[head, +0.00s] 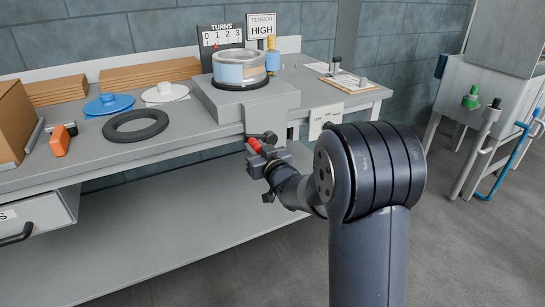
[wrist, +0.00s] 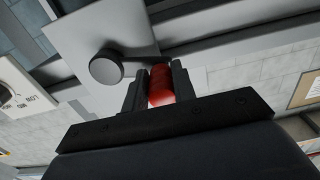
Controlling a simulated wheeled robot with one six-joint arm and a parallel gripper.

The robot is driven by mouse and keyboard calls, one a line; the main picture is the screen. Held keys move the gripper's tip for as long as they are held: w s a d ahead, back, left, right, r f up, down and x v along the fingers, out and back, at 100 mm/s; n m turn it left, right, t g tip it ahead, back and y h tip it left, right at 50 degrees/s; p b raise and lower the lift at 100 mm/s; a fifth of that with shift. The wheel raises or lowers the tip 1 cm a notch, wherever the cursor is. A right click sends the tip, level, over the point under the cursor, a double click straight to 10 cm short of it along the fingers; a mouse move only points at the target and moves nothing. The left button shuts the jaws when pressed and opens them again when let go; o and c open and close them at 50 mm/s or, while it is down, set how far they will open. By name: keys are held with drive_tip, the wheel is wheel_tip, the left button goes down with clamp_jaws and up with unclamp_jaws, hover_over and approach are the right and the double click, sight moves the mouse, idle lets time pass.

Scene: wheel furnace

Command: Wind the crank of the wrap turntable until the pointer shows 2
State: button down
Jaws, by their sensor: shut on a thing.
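The wrap turntable (head: 238,102) stands on the bench with a wrapped round load (head: 240,68) on it. Its crank has a red handle (head: 254,146) at the bench's front edge. My gripper (head: 262,152) is shut on this red handle. In the wrist view the red handle (wrist: 160,84) sits between the two dark fingers, beside the crank's dark round hub (wrist: 106,67). The TURNS dial (head: 221,36) reads 0 to 3 behind the turntable. Its small red pointer (head: 215,46) seems to sit near 1, but it is too small to read surely.
A sign (head: 261,26) reads TENSION HIGH. A black ring (head: 135,125), a blue disc (head: 109,103) and an orange tool (head: 60,140) lie on the bench (head: 190,134) at left. A clipboard (head: 349,84) lies at right.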

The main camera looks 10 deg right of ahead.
drive_tip(key=f+b, duration=0.1)
drive_tip(key=f, duration=0.2)
drive_tip(key=shift+d+b, duration=0.2)
drive_tip(key=shift+b, duration=0.2)
